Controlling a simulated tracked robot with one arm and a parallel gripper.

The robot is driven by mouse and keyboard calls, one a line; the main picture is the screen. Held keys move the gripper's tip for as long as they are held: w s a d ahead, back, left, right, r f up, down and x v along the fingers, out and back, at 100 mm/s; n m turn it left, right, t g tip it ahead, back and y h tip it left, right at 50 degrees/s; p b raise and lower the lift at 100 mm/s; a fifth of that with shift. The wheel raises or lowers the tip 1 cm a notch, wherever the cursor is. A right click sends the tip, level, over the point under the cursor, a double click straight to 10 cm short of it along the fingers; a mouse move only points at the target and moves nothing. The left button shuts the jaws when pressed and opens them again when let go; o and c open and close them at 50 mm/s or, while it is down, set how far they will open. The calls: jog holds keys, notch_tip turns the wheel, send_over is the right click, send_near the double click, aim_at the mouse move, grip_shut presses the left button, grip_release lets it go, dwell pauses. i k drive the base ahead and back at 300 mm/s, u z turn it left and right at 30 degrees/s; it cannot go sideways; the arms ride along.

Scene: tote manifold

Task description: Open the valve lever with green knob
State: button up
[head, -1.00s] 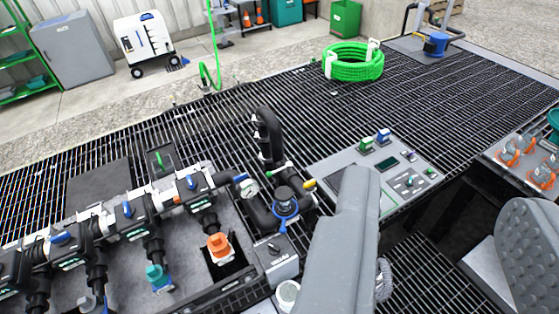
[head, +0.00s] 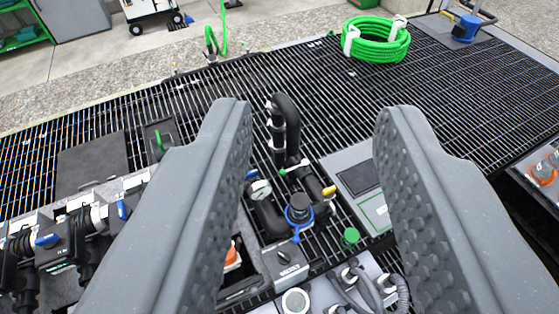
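My gripper (head: 313,112) is open and empty, its two grey ribbed fingers reaching up the picture. A green upright lever (head: 158,139) stands on a small dark plate at left, outside the left finger. A small green-tipped handle (head: 283,171) sits on the black pipework between the fingers, as seen in the picture. A round green knob (head: 350,236) shows lower, near the right finger. I cannot tell for sure which of these is the valve lever with green knob. No finger visibly touches any of them. The right finger hides part of the control panel.
A black bent pipe (head: 287,125), a pressure gauge (head: 260,190) and a blue-ringed valve (head: 299,212) stand between the fingers. A yellow-tipped handle (head: 329,191) is beside them. Blue-handled valves (head: 48,240) line the lower left. A green hose coil (head: 376,40) lies on open grating behind.

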aim_at(305, 163)
jog(key=z, duration=0.05)
jog(key=k, duration=1.3)
jog(key=u, duration=0.35)
jog(key=i, duration=1.7)
jog(key=z, duration=0.45)
